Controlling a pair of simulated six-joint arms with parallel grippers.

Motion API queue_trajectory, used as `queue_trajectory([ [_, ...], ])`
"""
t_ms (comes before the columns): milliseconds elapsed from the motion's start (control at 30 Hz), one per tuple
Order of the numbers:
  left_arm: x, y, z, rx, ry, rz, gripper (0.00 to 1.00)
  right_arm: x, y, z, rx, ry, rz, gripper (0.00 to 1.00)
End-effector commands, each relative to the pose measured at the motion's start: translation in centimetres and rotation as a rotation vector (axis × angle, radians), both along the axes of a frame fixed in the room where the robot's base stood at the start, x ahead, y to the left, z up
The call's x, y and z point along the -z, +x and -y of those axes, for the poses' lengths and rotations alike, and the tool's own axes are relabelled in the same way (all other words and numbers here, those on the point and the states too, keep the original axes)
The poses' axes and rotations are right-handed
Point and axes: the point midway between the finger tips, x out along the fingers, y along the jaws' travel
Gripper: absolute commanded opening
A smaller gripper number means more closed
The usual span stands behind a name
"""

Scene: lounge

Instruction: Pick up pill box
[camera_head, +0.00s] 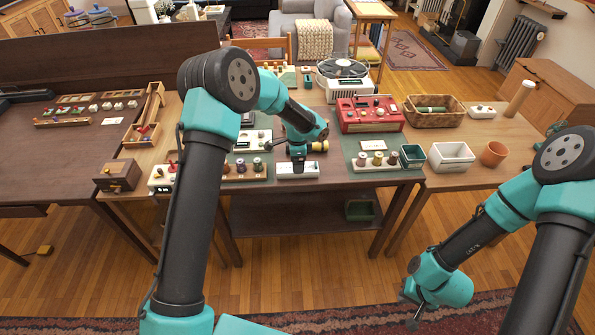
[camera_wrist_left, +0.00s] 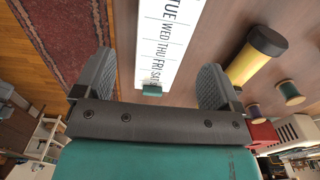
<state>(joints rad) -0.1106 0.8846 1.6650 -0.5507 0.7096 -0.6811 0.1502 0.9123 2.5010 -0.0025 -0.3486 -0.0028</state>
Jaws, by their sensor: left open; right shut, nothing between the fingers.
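The pill box (camera_head: 298,170) is a long white box near the front edge of the dark table. In the left wrist view the pill box (camera_wrist_left: 163,50) shows day labels from TUE to SAT and a small green end tab. My left gripper (camera_head: 297,158) is open, just above or at the box, and hides part of it in the head view. I cannot tell how far below the box lies. My right gripper (camera_head: 413,308) is shut and empty, low in front of the table.
A yellow-and-black cylinder (camera_wrist_left: 255,57) lies close to the right of the pill box. Racks of spools (camera_head: 376,161) (camera_head: 243,170) flank it. A red device (camera_head: 369,113), a wicker basket (camera_head: 435,110) and a white bin (camera_head: 451,157) stand further right.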

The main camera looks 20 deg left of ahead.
Motion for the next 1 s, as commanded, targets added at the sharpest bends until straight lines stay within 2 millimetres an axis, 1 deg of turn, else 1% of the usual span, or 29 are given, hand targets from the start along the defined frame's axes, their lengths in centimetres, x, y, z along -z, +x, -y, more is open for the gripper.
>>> queue_trajectory([
  [300, 4.0, 0.1, -0.1, 0.000, 0.000, -0.002, 0.89, 0.0, 0.0, 0.0, 0.000, 0.000, 0.000, 0.00],
  [400, 4.8, 0.1, -0.1, 0.000, 0.001, -0.001, 0.89, 0.0, 0.0, 0.0, 0.000, 0.000, 0.000, 0.00],
  [900, 4.9, 0.1, -0.1, 0.000, 0.000, 0.000, 0.89, 0.0, 0.0, 0.0, 0.000, 0.000, 0.000, 0.00],
  [1000, 4.9, 0.1, -0.1, 0.000, 0.000, 0.000, 0.80, 0.0, 0.0, 0.0, 0.000, 0.000, 0.000, 0.00],
])
